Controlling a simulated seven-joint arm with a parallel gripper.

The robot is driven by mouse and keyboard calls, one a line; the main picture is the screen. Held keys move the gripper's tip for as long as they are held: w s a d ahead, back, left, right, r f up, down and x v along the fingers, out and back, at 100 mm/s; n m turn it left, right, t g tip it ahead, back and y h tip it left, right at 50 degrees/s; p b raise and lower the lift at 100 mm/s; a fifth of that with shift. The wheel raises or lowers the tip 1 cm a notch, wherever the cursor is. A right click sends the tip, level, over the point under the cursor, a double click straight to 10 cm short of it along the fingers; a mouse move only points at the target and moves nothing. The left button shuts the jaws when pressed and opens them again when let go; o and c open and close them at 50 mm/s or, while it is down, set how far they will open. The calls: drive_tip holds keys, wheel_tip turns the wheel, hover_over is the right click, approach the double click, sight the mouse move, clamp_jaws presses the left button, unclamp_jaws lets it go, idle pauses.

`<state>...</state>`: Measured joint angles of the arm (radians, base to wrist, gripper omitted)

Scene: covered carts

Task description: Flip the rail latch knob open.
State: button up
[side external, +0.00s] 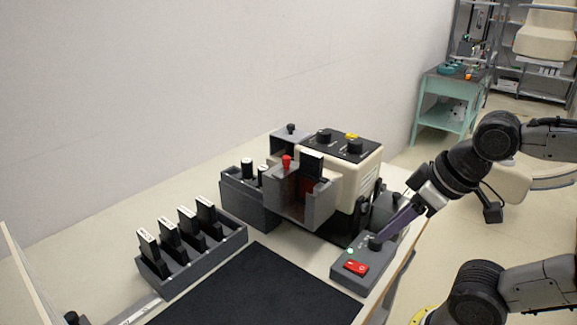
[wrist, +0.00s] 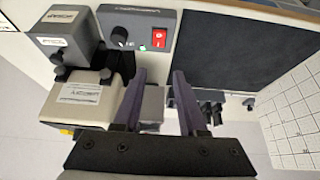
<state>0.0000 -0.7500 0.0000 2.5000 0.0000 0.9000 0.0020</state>
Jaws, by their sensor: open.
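Several knobs are in view, and I cannot tell for certain which is the rail latch knob. A small black knob (side external: 72,317) is at the lower left, near a pale metal rail (side external: 140,310). A red-topped knob (side external: 286,161) stands on the grey holder on the front of the cream machine (side external: 352,170). Another black knob (side external: 291,128) is on a grey block behind it. My gripper (side external: 380,238) is open and empty, its purple fingers pointing down near the grey control box (side external: 340,275). In the wrist view, my gripper (wrist: 159,74) has its fingers apart, below the control box (wrist: 185,22).
The control box has a red switch (side external: 356,267), a black knob (wrist: 118,33) and a green light (side external: 350,251). A grey rack (side external: 190,262) holds several black upright pieces. A dark mat (side external: 260,290) lies clear at the front. A wall stands behind the table.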

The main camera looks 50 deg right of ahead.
drive_tip(key=shift+m, duration=0.5)
drive_tip(key=c, duration=0.5)
drive_tip(key=shift+w+a+r+m, duration=0.1)
drive_tip(key=shift+w+r+m, duration=0.2)
drive_tip(key=shift+m, duration=0.4)
clamp_jaws()
drive_tip(key=w+d+r+m+t, duration=0.2)
drive_tip(key=w+r+m, duration=0.8)
drive_tip(key=m, duration=0.5)
drive_tip(key=shift+r+m+t, duration=0.3)
drive_tip(key=shift+r+t, duration=0.35)
drive_tip(key=shift+t, duration=0.25)
